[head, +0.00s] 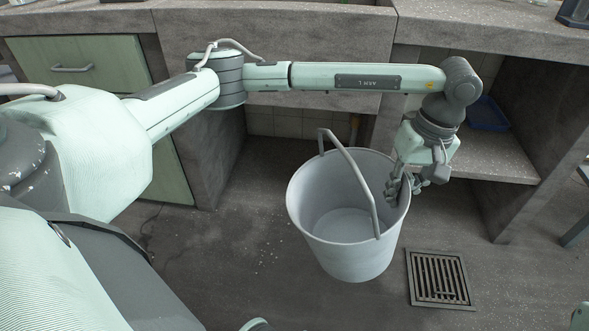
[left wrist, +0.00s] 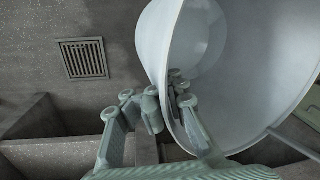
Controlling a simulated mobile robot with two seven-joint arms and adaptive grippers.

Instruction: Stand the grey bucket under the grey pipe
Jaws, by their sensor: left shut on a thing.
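The grey bucket (head: 345,253) is in the middle of the head view, upright and empty, with its handle raised across its mouth. My left gripper (head: 404,186) is shut on the right side of its rim. In the left wrist view the bucket (left wrist: 240,90) fills the right half, and the left gripper's fingers (left wrist: 165,108) straddle its wall, one inside and one outside. I cannot tell whether its base touches the floor. A thin brownish pipe-like piece (head: 355,127) shows behind the bucket under the bench; I cannot make out a grey pipe. My right gripper is not in view.
A square floor drain grate (head: 440,278) lies right of the bucket; it also shows in the left wrist view (left wrist: 83,58). The bench (head: 275,30) runs across the back, with a shelf (head: 495,160) holding a blue tray (head: 487,114) at right. Floor left of the bucket is clear.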

